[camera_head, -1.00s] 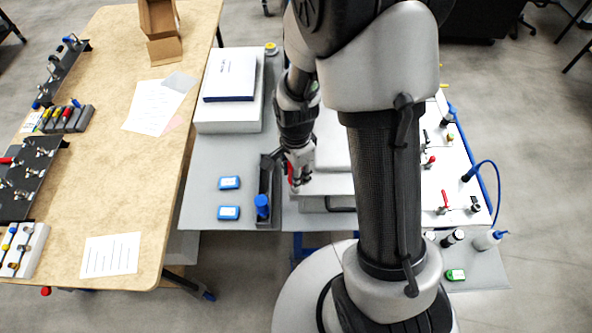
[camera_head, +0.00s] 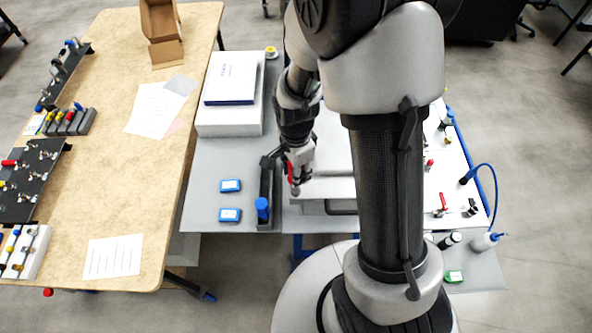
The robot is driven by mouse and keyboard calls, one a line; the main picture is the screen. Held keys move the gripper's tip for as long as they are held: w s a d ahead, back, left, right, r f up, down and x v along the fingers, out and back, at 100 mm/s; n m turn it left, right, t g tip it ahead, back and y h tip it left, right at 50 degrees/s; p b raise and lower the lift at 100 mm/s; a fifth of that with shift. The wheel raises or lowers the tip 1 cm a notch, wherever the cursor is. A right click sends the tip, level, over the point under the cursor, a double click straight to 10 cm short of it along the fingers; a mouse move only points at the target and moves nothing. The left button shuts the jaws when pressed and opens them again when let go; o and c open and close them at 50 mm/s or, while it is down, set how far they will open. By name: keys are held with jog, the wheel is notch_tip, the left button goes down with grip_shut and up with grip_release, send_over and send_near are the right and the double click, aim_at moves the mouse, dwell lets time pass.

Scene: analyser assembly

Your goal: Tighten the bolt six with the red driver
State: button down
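My gripper (camera_head: 299,178) points down in the middle of the camera_head view, just right of a narrow black rack (camera_head: 277,190) and over the near left edge of a pale block. A red, upright part (camera_head: 291,174), probably the red driver's handle, shows at the gripper's left side. I cannot tell whether the fingers are closed on it, as they are small and partly merged with it. A blue-handled driver (camera_head: 262,206) stands in the rack's near end. I cannot make out bolt six; my arm covers much of the area to the right.
A white box (camera_head: 231,78) lies on a pale block at the back left. Two small blue boxes (camera_head: 230,186) lie left of the rack on the grey top. A wooden table (camera_head: 120,190) with tool holders stands left. A white panel with fittings (camera_head: 455,190) and bottles is right.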

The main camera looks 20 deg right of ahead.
jog(key=shift+r+p, duration=1.2)
jog(key=shift+r, duration=0.6)
